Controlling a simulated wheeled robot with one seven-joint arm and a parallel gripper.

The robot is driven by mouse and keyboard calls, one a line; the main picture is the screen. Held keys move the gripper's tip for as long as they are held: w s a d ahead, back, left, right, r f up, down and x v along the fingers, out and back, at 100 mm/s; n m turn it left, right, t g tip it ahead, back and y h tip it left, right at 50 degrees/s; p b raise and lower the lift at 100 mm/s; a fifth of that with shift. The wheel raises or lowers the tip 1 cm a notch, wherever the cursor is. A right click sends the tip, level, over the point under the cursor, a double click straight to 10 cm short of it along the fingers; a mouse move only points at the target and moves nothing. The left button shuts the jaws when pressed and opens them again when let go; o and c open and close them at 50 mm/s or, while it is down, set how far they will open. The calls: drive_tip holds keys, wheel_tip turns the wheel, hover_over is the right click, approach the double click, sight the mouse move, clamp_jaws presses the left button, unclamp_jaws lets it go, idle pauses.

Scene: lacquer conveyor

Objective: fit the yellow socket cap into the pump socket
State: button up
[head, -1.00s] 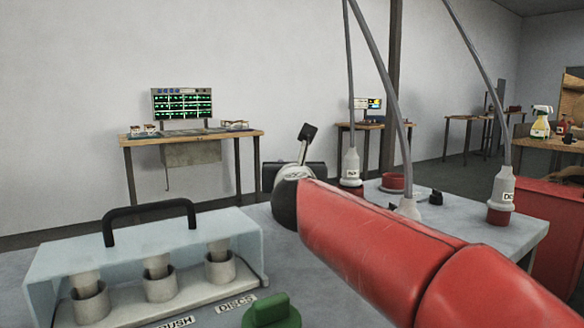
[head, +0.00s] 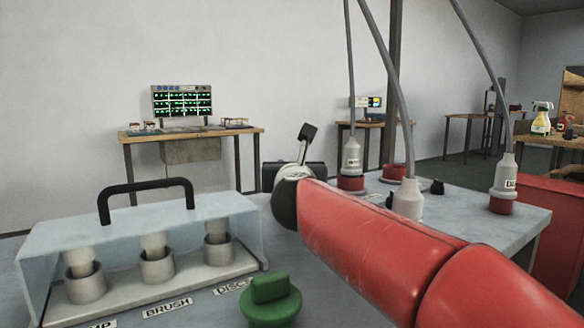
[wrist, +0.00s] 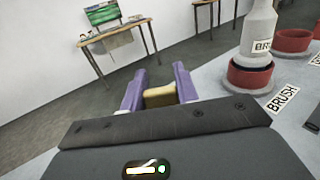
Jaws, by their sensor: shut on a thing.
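My gripper (wrist: 160,95) is shut on a yellow-tan block, which I take for the yellow socket cap (wrist: 160,97). Its purple fingers stand on both sides of the cap, and much of the cap is hidden. In the head view the fingers and cap cannot be made out at the end of my red arm. An empty red socket ring (wrist: 292,42) shows at the upper right of the wrist view, apart from the cap. A red ring (head: 394,172) also shows on the grey top in the head view. No label on it is readable, so I cannot tell whether it is the pump socket.
A grey plug (wrist: 257,30) sits in a red socket by a BRUSH label (wrist: 282,98). Other cabled plugs (head: 352,155) (head: 504,180) stand on the grey top. A clear guard (head: 50,245) with a black handle and a green knob (head: 271,300) are at front left.

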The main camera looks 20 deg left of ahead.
drive_tip(key=shift+f+b, duration=0.4)
drive_tip(key=shift+f, duration=0.1)
drive_tip(key=o, duration=1.1)
drive_tip(key=shift+c, duration=0.2)
drive_tip(key=shift+s, duration=0.1)
drive_tip(key=v, duration=0.7)
drive_tip(key=shift+s+d+b, duration=0.15)
drive_tip(key=shift+s+b, duration=0.1)
drive_tip(key=shift+b, duration=0.1)
drive_tip(key=shift+r, duration=0.1)
